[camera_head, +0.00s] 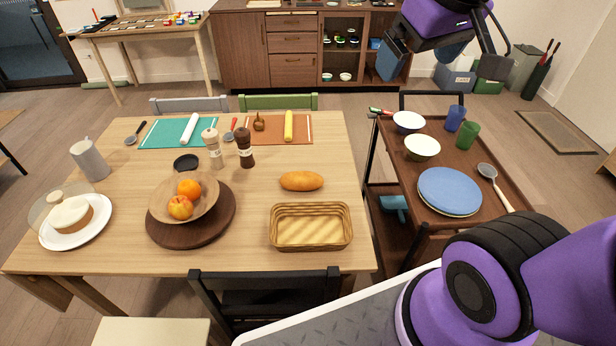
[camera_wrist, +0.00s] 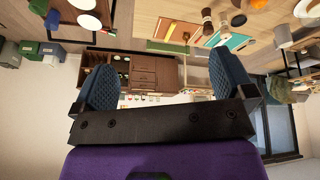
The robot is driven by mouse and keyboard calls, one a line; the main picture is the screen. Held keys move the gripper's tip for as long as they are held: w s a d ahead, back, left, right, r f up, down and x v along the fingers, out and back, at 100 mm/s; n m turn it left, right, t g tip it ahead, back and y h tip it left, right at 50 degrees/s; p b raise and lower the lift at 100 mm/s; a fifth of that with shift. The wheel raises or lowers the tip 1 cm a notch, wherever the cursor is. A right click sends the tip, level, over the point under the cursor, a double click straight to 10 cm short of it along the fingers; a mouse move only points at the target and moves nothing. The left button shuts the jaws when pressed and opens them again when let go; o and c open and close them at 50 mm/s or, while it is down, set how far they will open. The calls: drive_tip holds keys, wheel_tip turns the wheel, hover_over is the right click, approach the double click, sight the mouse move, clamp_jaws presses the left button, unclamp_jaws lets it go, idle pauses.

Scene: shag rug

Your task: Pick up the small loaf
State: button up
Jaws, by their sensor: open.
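The small loaf (camera_head: 301,181) is golden brown and oval. It lies on the wooden table (camera_head: 270,200) in the head view, just behind a woven basket (camera_head: 311,228) and apart from it. My gripper (camera_head: 445,66) is raised at the upper right of the head view, far from the loaf and touching nothing there. In the wrist view, my gripper (camera_wrist: 161,78) has its two blue-grey fingers wide apart with nothing between them. I cannot make out the loaf clearly in the wrist view.
A bowl of fruit (camera_head: 184,198) on a dark round board, two mills (camera_head: 245,148) and a cake plate (camera_head: 75,222) stand left of the loaf. A dark chair (camera_head: 265,282) is at the front edge. A brown cart (camera_head: 440,180) with dishes stands to the right.

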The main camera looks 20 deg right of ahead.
drive_tip(key=w+f+n+g, duration=0.1)
drive_tip(key=w+f+n, duration=0.3)
drive_tip(key=w, duration=0.8)
drive_tip(key=n+g+y, duration=0.2)
drive_tip(key=n+g, duration=0.1)
drive_tip(key=n, duration=0.4)
hover_over(302, 175)
drive_tip(key=d, duration=0.1)
drive_tip(key=f, duration=3.8)
drive_tip(key=shift+s+d+f, duration=0.1)
drive_tip(key=shift+s+d, duration=0.1)
drive_tip(key=shift+s, duration=0.2)
drive_tip(key=shift+w+a+f, duration=0.1)
drive_tip(key=shift+a+f, duration=0.15)
drive_tip(key=shift+f, duration=1.55)
drive_tip(key=shift+w+a+f, duration=0.15)
drive_tip(key=shift+a+f, duration=0.1)
drive_tip(key=shift+f, duration=1.55)
drive_tip(key=shift+w+a+f, duration=0.1)
drive_tip(key=shift+a+f, duration=0.15)
drive_tip(key=shift+f, duration=1.55)
drive_tip(key=c, duration=0.9)
